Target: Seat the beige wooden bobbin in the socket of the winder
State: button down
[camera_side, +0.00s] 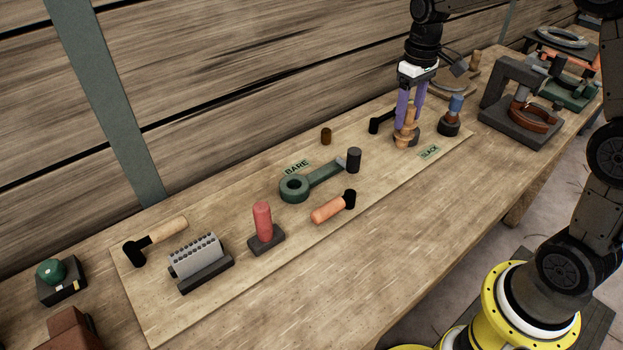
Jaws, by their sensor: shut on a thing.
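The beige wooden bobbin (403,138) is at the back right of the pale board. My gripper (410,112) points down from above, its two purple fingers shut on the bobbin's upper part. The bobbin looks roughly upright. A dark round piece (418,130) shows just behind and right of it; I cannot tell whether they touch, or whether the bobbin's foot rests on anything. Which piece is the winder is not clear. A green ring-ended tool (294,188) with an open hole and an arm toward a black cylinder (354,160) lies left of the gripper.
A blue-topped peg in a dark base (449,124) stands close right of my gripper. A black-headed tool (376,123) lies close left. An orange-handled tool (332,207), red peg (263,222) and grey block (196,256) lie further left. A dark clamp frame (510,95) stands right.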

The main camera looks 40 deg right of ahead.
jog(key=shift+s, duration=0.1)
jog(key=w+a+r+n, duration=0.1)
jog(key=w+a+r, duration=0.2)
jog(key=w+a, duration=0.15)
jog(key=w+a+r+n, duration=0.2)
jog(key=w+a+r, duration=0.1)
jog(key=a, duration=0.3)
jog(key=w+a+f+n, duration=0.1)
jog(key=a+n, duration=0.2)
jog(key=a, duration=1.1)
jog(key=shift+w, duration=0.35)
jog(key=shift+f, duration=0.1)
jog(key=shift+f, duration=2.4)
